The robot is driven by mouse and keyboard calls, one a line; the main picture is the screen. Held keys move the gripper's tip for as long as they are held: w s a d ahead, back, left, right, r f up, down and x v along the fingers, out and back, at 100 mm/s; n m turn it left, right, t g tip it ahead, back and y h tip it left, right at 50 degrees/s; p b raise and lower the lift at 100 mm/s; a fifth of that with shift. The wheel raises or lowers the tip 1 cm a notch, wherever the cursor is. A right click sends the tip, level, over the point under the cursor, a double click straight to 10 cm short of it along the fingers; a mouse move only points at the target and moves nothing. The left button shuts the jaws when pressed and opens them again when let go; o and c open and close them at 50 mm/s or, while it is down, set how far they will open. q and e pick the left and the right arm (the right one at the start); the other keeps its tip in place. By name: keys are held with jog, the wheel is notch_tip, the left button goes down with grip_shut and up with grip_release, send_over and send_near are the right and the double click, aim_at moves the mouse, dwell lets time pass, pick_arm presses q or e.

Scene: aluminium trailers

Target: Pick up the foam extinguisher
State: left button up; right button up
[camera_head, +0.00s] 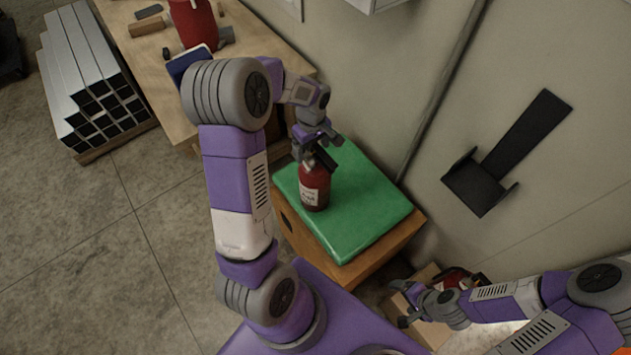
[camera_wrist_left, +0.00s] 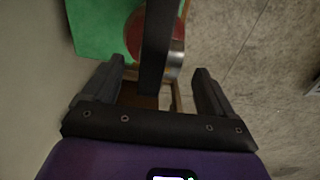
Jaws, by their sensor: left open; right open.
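The foam extinguisher (camera_head: 313,188) is a small red cylinder with a pale label and a black top. It stands upright on a green pad (camera_head: 372,210) over a wooden box. My left gripper (camera_head: 318,146) is open just above its top in the head view. In the left wrist view the extinguisher's red body (camera_wrist_left: 176,50) lies beyond the open left fingers (camera_wrist_left: 160,90), partly hidden by its black handle or lever. I cannot tell whether the fingers touch it. My right gripper (camera_head: 402,304) is open at the lower right, away from the extinguisher.
A wooden table (camera_head: 150,75) at the upper left carries a larger red container (camera_head: 193,22) and small items. Aluminium tubes (camera_head: 75,50) are stacked on the floor. A black bracket (camera_head: 510,150) is on the wall. A cardboard box (camera_head: 428,275) sits near my right gripper.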

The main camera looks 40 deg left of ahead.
pick_arm(q)
notch_tip(320, 180, down, 2)
jog(key=shift+f, duration=0.1)
grip_shut()
jog(key=shift+w+a+r, duration=0.1)
jog(key=shift+w+r, duration=0.1)
jog(key=shift+r, duration=0.1)
dwell(0.5)
